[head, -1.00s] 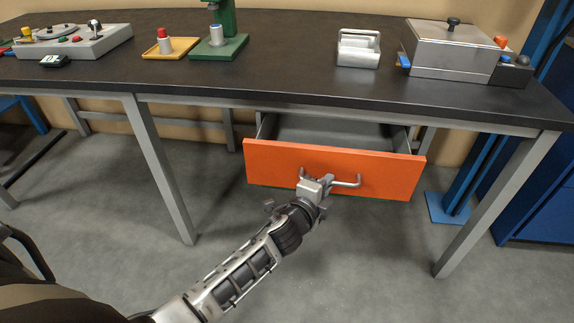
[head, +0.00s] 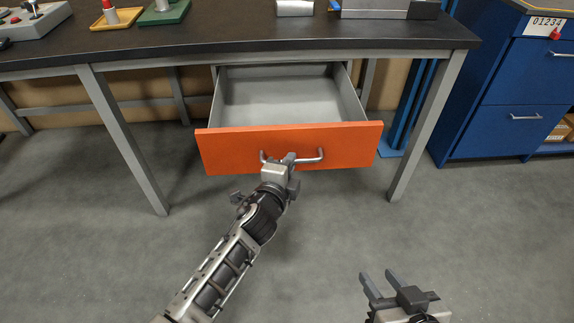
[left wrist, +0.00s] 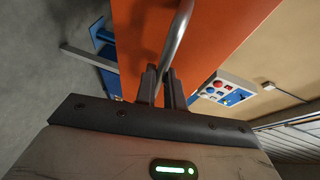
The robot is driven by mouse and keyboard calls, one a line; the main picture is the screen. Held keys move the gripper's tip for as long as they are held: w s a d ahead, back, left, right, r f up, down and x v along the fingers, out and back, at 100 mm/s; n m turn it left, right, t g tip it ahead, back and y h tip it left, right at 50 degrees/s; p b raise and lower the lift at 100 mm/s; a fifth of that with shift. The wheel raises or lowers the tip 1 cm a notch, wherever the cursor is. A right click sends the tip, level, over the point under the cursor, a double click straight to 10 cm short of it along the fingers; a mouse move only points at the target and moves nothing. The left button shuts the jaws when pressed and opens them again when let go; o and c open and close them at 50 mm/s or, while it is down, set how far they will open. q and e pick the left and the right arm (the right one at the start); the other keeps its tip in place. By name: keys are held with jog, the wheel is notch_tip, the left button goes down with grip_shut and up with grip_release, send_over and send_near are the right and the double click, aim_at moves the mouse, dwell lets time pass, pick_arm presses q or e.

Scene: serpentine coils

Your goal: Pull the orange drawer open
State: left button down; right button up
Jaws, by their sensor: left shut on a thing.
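The orange drawer (head: 340,139) hangs under the dark workbench and is pulled well out, with its empty grey inside (head: 280,95) showing. Its silver bar handle (head: 311,159) is on the front face. My left gripper (head: 287,160) is shut on the handle near its middle. In the left wrist view the handle (left wrist: 178,38) passes between the two dark fingers (left wrist: 162,88), with the orange front (left wrist: 220,40) behind. My right gripper (head: 386,284) is low at the bottom right, away from the drawer, with its two fingers apart and nothing between them.
The dark workbench (head: 150,60) stands above the drawer, with grey legs (head: 125,140) and (head: 428,125) on both sides. A blue cabinet (head: 500,110) stands at the right. The grey floor (head: 330,220) before the drawer is clear.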

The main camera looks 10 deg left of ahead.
pick_arm(q)
jog(key=shift+w+a, duration=0.1)
pick_arm(e)
jog(key=shift+w+r, duration=0.15)
jog(key=shift+w, duration=0.05)
pick_arm(q)
jog(key=c, duration=1.5)
grip_release()
jog(key=p+v, duration=0.1)
jog(key=v, duration=0.6)
jog(key=shift+s, duration=0.3)
pick_arm(e)
jog(key=shift+s, duration=0.15)
jog(key=shift+r, duration=0.1)
